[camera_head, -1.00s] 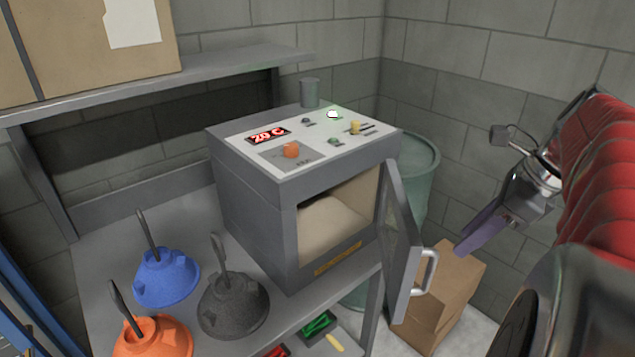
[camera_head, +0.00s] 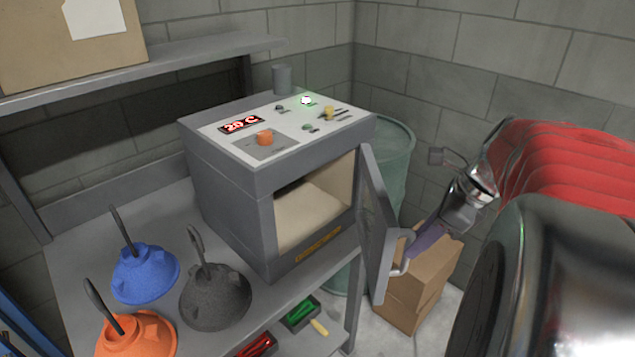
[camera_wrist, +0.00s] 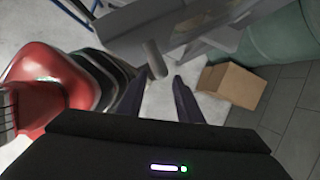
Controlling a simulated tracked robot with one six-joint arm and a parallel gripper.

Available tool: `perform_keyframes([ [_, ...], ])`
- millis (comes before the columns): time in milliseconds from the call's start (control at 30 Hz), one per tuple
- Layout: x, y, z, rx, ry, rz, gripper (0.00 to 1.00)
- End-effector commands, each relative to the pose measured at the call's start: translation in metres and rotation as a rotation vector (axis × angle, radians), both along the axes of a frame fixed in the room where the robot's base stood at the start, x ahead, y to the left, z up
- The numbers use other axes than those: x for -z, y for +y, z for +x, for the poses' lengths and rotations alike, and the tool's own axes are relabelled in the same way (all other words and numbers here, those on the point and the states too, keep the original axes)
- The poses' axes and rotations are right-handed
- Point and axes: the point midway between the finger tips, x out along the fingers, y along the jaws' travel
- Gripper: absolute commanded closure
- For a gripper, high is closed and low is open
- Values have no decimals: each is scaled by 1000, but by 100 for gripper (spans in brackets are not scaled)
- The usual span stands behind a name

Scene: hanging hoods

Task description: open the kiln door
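The grey kiln (camera_head: 235,195) stands on the grey bench, its display reading 20 C. Its door (camera_head: 376,225) stands wide open, swung out to the right, and the pale chamber (camera_head: 310,212) shows inside. The door's handle (camera_head: 403,255) is on the door's free edge. My gripper (camera_head: 418,252) is beside the handle at its right. In the wrist view my gripper (camera_wrist: 157,97) has its two dark fingers apart, with the handle (camera_wrist: 156,60) just ahead of and between their tips. I cannot tell whether the fingers touch it.
A blue hood (camera_head: 145,273), a dark grey hood (camera_head: 215,295) and an orange hood (camera_head: 137,335) stand left of the kiln. A cardboard box (camera_head: 420,285) and a green barrel (camera_head: 393,160) are right of it. Small trays sit on the lower shelf.

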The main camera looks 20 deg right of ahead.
Motion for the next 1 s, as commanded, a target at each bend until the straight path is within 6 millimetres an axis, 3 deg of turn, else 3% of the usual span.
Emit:
perform_keyframes([
  [200, 31, 8, 10, -2, 2, 3, 67],
  [400, 47, 10, 16, 0, 1, 1, 67],
  [733, 50, 10, 17, 1, 0, 0, 67],
  [1000, 50, 10, 17, 1, 0, 0, 86],
])
